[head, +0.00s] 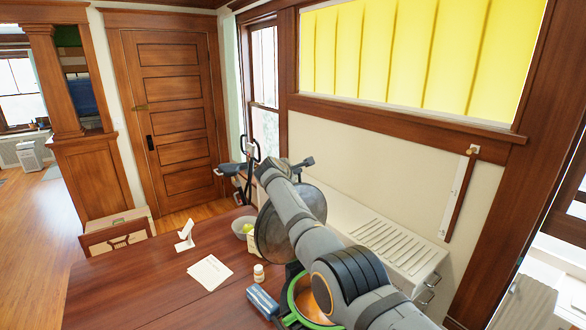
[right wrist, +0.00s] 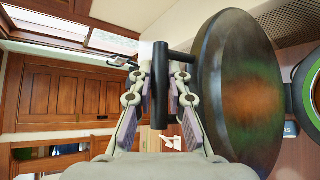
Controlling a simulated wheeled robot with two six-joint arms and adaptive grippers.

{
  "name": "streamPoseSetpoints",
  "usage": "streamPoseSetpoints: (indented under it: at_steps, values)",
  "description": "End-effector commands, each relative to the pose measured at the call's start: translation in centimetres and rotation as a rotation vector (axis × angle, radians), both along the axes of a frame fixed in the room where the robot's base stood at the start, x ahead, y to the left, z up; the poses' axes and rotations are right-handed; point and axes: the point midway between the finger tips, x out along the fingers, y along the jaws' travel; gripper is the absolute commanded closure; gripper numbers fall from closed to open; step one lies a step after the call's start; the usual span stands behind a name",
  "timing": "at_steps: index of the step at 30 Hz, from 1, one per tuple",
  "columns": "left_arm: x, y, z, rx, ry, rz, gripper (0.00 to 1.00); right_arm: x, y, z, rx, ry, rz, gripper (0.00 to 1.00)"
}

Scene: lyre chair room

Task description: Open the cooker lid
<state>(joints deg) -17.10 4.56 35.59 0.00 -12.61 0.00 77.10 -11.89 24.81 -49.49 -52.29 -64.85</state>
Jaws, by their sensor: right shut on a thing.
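The cooker (head: 297,318) is at the bottom of the head view, on the wooden table, with a green rim and an orange inside partly showing behind my right arm. Its round dark lid (head: 268,240) stands tilted up, nearly on edge, partly covered by my arm. The lid fills the right of the right wrist view (right wrist: 238,95), with a rusty-green sheen. My right gripper (right wrist: 160,92) is shut on the lid's black bar handle (right wrist: 161,70), one finger on each side. In the head view its fingertips are hard to make out. My left gripper is not in view.
A white radiator cover (head: 385,245) runs along the wall. The table's left part is clear.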

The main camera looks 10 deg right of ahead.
Motion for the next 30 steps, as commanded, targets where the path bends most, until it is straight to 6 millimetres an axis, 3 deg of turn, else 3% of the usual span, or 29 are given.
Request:
streamPoseSetpoints:
  at_steps: [20,21,25,30]
  values:
    - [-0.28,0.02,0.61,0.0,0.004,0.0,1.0,0.0,-0.06,0.22,-0.017,0.023,-0.005,1.0]
    - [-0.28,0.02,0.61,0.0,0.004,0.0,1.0,0.0,-0.06,0.22,-0.017,0.023,-0.005,0.82]
    - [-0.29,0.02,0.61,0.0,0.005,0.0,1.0,-0.02,-0.07,0.14,-0.017,0.024,-0.005,0.64]
    - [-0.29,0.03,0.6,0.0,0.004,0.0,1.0,-0.04,-0.03,0.0,-0.016,0.026,-0.005,0.61]
